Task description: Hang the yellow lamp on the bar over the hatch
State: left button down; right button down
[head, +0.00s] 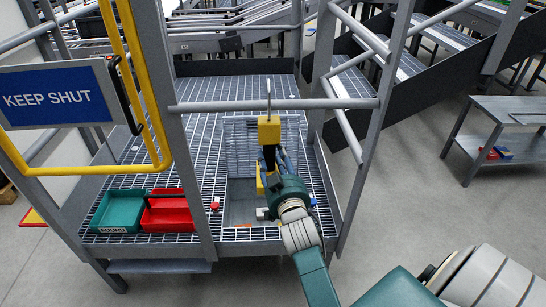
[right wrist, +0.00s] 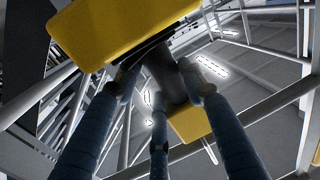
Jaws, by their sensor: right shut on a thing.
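The yellow lamp (head: 268,131) has yellow ends, a dark middle and a thin hook on top. My right gripper (head: 274,165) is shut around its dark middle and holds it upright over the hatch (head: 239,206). The grey bar (head: 205,106) crosses above the hatch. The lamp's hook overlaps the bar in the head view; I cannot tell whether it touches. In the right wrist view my blue fingers (right wrist: 160,95) close around the lamp's dark middle (right wrist: 165,78), between its yellow ends. My left gripper is out of view.
A green bin (head: 118,211) and a red bin (head: 169,211) stand on the grating left of the hatch. A yellow gate (head: 146,95) with a KEEP SHUT sign (head: 60,97) is at the left. Grey posts flank the hatch. A workbench (head: 505,108) stands at the right.

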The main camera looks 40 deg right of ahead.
aim_at(274, 166)
jog(key=shift+w+d+f+b, duration=0.15)
jog(key=shift+w+f+b, duration=0.1)
jog(key=shift+f, duration=0.1)
jog(key=shift+w+d+f+b, duration=0.1)
jog(key=shift+d+f+b, duration=0.1)
jog(key=shift+f, duration=0.15)
jog(key=shift+s+a+f, duration=0.15)
jog(key=shift+f, duration=0.15)
jog(key=shift+s+a+f+b, duration=0.1)
jog(key=shift+a+f+b, duration=0.05)
jog(key=shift+f+b, duration=0.7)
jog(key=shift+b, duration=0.05)
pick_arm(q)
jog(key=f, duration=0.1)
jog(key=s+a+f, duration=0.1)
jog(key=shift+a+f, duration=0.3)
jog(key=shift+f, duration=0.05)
pick_arm(e)
jog(key=c, duration=1)
grip_release()
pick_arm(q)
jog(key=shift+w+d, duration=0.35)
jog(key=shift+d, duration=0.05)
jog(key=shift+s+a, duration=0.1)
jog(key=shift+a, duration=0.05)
